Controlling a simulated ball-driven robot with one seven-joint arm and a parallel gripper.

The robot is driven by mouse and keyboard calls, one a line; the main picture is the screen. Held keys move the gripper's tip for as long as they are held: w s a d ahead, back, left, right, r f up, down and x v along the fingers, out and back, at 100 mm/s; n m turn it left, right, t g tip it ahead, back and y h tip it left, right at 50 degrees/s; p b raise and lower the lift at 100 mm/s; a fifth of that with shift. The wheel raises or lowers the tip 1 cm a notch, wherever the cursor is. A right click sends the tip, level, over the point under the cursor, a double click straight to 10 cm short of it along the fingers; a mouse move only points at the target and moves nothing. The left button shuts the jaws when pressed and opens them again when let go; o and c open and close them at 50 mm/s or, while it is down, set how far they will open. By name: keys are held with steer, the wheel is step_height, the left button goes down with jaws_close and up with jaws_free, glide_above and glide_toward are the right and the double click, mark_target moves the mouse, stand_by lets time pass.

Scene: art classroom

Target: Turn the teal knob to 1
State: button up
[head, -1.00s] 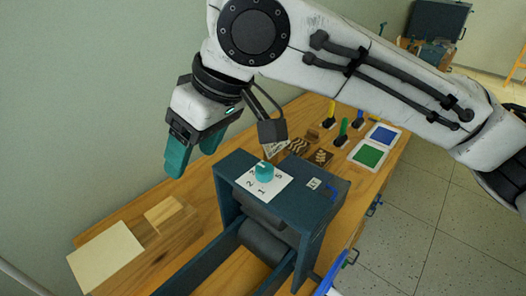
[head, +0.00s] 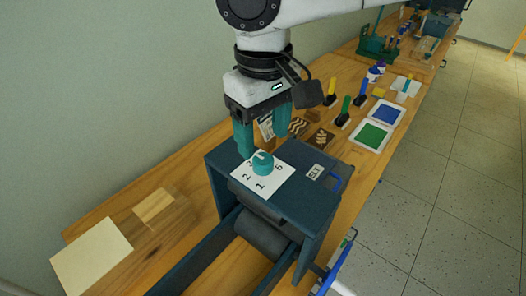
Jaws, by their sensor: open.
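The teal knob (head: 263,164) stands on a white dial card (head: 270,187) on top of a dark blue-grey press (head: 315,205). The card shows 1, 2, 3 and 5 around the knob; any other number is hidden. A white mark on the knob's top points toward the upper left, near the 3. My gripper (head: 264,145) points down with its two teal fingers apart, one left of the knob and one above and right of it in the picture. The fingertips look just above or beside the knob; I cannot tell whether they touch it.
Rollers and rails of the press extend toward the front. Wood blocks (head: 153,206) and a pale sheet (head: 92,258) lie at left. Carved blocks, brayers, and green (head: 371,136) and blue (head: 386,112) ink pads lie behind the press. Bare wall is close on the left.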

mark_target(263, 159)
steer(key=shift+f, duration=2.8)
steer(key=shift+c, duration=0.2)
steer(key=c, duration=1)
steer(key=shift+c, duration=0.2)
